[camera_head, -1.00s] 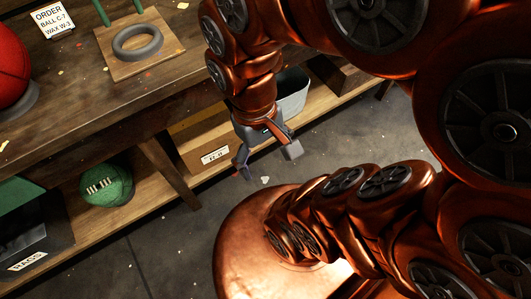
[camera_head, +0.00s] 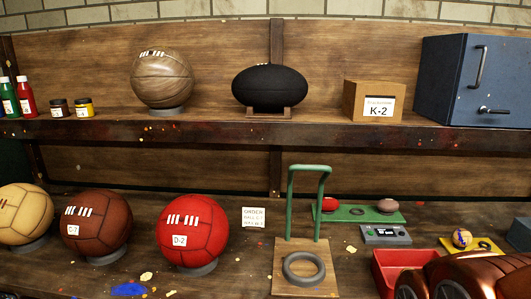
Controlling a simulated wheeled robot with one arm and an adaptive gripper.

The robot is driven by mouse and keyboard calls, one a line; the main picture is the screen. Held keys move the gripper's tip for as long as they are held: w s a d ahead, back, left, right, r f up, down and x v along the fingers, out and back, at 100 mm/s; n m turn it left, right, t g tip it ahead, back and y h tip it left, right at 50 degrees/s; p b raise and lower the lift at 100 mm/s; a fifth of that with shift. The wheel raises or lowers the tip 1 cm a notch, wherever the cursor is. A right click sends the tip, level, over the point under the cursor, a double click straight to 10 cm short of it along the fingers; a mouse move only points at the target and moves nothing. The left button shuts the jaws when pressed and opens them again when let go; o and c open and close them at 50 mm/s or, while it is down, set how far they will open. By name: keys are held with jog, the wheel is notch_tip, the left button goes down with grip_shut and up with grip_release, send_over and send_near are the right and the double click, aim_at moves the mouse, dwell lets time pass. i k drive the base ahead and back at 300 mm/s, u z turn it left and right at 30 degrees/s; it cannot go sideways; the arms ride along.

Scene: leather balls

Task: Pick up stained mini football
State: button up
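Two small oval balls sit on a green board (camera_head: 358,216) on the bench: a red one (camera_head: 328,205) at its left and a dull pinkish-brown one (camera_head: 387,206) at its right. Between them is an empty dark ring. A small yellow and purple ball (camera_head: 462,238) rests on a yellow board (camera_head: 484,247) further right. I cannot tell for certain which of these is the stained mini football. My gripper is out of view; only part of my copper arm shows at the bottom right.
A green hoop stand (camera_head: 321,200) with a grey ring (camera_head: 303,269) stands left of the green board. A red tray (camera_head: 398,262) and a grey device (camera_head: 386,235) lie in front of it. Larger balls, including a red one (camera_head: 192,231), line the bench's left. A shelf (camera_head: 210,131) runs above.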

aim_at(461, 237)
jog(key=z, duration=1.15)
jog(key=k, duration=0.6)
jog(key=u, duration=0.4)
jog(key=i, duration=1.15)
jog(key=u, duration=0.15)
